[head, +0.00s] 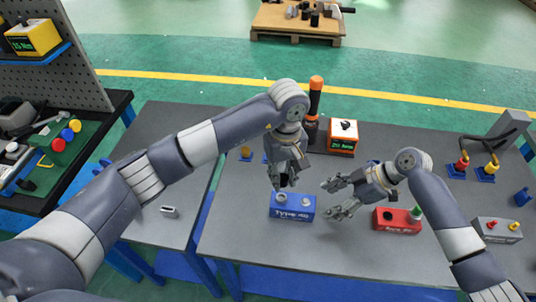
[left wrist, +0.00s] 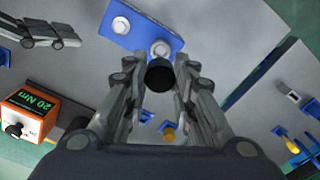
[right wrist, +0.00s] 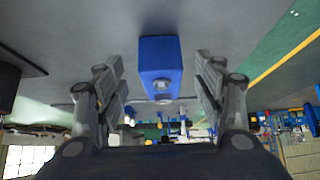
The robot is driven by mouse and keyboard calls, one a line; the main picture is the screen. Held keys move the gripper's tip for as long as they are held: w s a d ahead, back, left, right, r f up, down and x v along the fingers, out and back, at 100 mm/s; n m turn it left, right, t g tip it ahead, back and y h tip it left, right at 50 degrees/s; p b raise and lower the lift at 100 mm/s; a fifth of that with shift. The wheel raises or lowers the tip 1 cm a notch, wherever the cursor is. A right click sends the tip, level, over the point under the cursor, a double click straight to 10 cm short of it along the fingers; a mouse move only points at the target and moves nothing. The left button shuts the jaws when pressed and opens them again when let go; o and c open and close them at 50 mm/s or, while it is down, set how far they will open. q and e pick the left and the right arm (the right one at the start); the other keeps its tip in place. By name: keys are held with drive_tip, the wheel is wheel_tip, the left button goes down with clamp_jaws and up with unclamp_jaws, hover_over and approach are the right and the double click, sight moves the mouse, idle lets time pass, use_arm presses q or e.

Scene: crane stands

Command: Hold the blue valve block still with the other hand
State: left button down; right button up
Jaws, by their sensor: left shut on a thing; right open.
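The blue valve block (head: 292,207) sits on the grey table with white lettering on its front and round metal fittings on top. My left gripper (head: 284,183) is above it, shut on a dark round piece (left wrist: 160,75) that overlaps the edge of one fitting in the left wrist view. Whether that piece touches the block, I cannot tell. The block also shows in the left wrist view (left wrist: 140,32). My right gripper (head: 336,198) is open and empty to the right of the block. In the right wrist view the block (right wrist: 160,58) lies ahead, between the open fingers and apart from them.
A red block (head: 397,221) with a green knob stands to the right of my right gripper. An orange box with a display (head: 343,137) and an orange-black tool (head: 314,100) stand behind. A grey block (head: 497,230) is at the far right.

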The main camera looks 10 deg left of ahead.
sight(313, 208)
drive_tip(key=x, duration=0.7)
drive_tip(key=shift+a+f, duration=0.15)
drive_tip(key=shift+f, duration=0.05)
drive_tip(key=c, duration=1.1)
drive_tip(key=shift+s+f, duration=0.1)
drive_tip(key=o, duration=1.3)
drive_tip(key=shift+o, duration=0.2)
